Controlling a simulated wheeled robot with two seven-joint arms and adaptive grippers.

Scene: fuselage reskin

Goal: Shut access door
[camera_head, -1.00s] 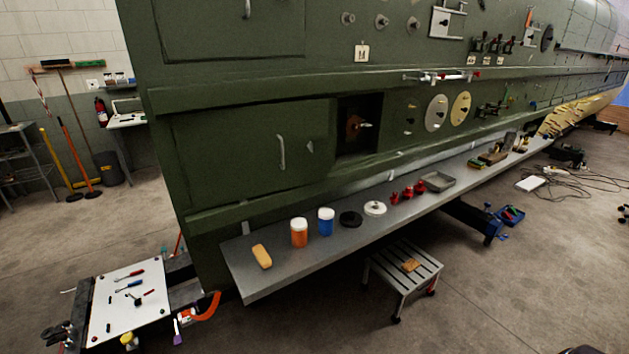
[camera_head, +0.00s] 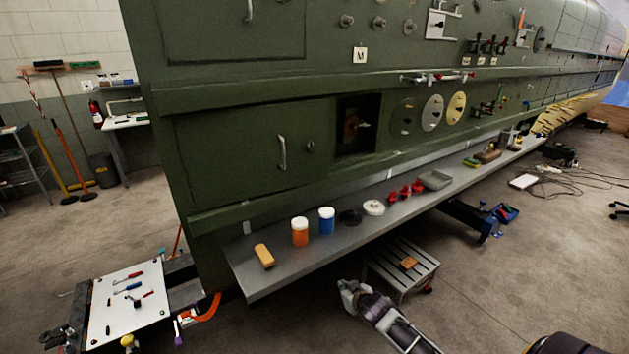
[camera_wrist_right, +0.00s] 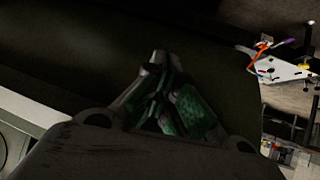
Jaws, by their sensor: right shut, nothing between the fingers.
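A large green door panel (camera_head: 235,150) with a vertical silver handle (camera_head: 282,152) and a small latch knob (camera_head: 310,146) is on the lower side of the green fuselage. It looks nearly flush; I cannot tell if it is fully shut. Right of it is a dark square opening (camera_head: 346,140) with a brownish fitting inside. A second handled panel (camera_head: 215,35) is above. My right gripper (camera_head: 347,288) is below the shelf, left of the step stool, shut and empty, away from the doors. The right wrist view shows its closed fingers (camera_wrist_right: 160,80). My left gripper is out of view.
A grey shelf (camera_head: 275,278) juts out below the doors, holding a sponge (camera_head: 264,256), orange jar (camera_head: 300,232), blue jar (camera_head: 326,220) and several other items. A step stool (camera_head: 405,275) stands under it. A tool cart (camera_head: 110,320) stands at lower left.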

